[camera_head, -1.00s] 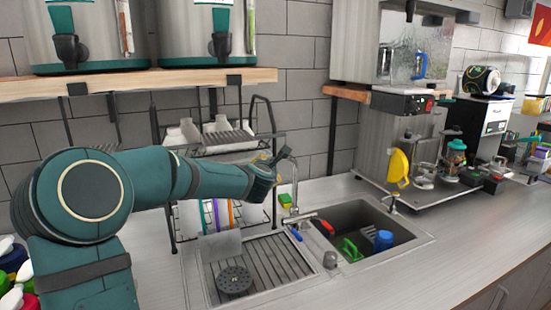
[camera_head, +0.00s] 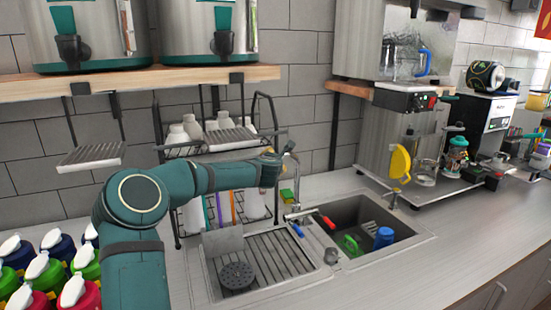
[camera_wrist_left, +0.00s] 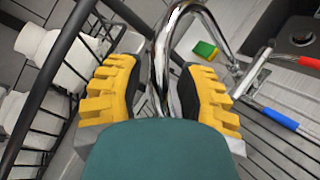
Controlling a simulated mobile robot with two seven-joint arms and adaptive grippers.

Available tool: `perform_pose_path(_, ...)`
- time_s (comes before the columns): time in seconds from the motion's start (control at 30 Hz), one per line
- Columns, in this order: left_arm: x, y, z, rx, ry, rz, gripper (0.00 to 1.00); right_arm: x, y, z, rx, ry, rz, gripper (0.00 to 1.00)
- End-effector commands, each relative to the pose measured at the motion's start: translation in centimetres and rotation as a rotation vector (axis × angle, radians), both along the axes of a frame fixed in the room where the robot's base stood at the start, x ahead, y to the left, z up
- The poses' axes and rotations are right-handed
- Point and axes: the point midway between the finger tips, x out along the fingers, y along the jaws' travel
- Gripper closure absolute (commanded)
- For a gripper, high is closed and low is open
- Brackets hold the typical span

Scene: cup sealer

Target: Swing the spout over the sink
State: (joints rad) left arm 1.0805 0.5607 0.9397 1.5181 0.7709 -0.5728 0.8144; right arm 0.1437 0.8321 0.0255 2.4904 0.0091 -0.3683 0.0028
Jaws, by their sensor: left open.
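The chrome spout (camera_head: 297,178) rises behind the sink, between the drainboard and the basin. In the left wrist view the curved spout (camera_wrist_left: 161,60) runs between the two yellow-padded fingers of my left gripper (camera_wrist_left: 160,90). The fingers are open, one on each side of the pipe; I cannot tell whether either touches it. In the head view my left gripper (camera_head: 272,166) is at the spout's upper part and partly hides it. The sink basin (camera_head: 352,209) is to the right of the spout. A lever with red and blue ends (camera_wrist_left: 262,70) shows beside the spout. My right gripper is not in view.
A black wire dish rack (camera_wrist_left: 66,62) with white bottles stands close on the left. A green and yellow sponge (camera_wrist_left: 205,49) lies behind the spout. The basin holds a blue cup (camera_head: 383,238) and a green item (camera_head: 350,244). The ribbed drainboard (camera_head: 275,262) is in front.

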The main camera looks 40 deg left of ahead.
Motion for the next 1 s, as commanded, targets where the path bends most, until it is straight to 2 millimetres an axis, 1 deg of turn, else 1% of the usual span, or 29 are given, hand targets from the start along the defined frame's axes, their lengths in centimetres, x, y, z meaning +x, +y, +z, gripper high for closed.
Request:
perform_pose_path(0.1,1.3,0.8,-0.4,-0.003,0.000,-0.001,0.63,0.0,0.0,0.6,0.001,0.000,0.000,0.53)
perform_pose_path(0.3,2.6,1.7,-0.8,-0.002,0.001,0.000,0.63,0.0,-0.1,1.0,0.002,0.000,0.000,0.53)
perform_pose_path(0.7,2.9,1.9,-1.0,0.001,0.002,0.000,0.63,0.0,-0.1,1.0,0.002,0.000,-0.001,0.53)
perform_pose_path(0.77,2.9,1.9,-1.0,0.001,0.001,0.001,0.84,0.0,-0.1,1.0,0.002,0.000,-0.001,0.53)
perform_pose_path(0.8,2.9,1.9,-1.0,0.001,0.001,0.001,0.98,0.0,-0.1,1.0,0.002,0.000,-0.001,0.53)
perform_pose_path(0.83,2.9,1.9,-1.0,0.001,0.001,0.001,1.00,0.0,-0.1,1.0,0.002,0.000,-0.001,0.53)
perform_pose_path(1.0,2.8,1.9,-0.9,0.001,0.001,0.001,1.00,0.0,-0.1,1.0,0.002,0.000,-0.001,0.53)
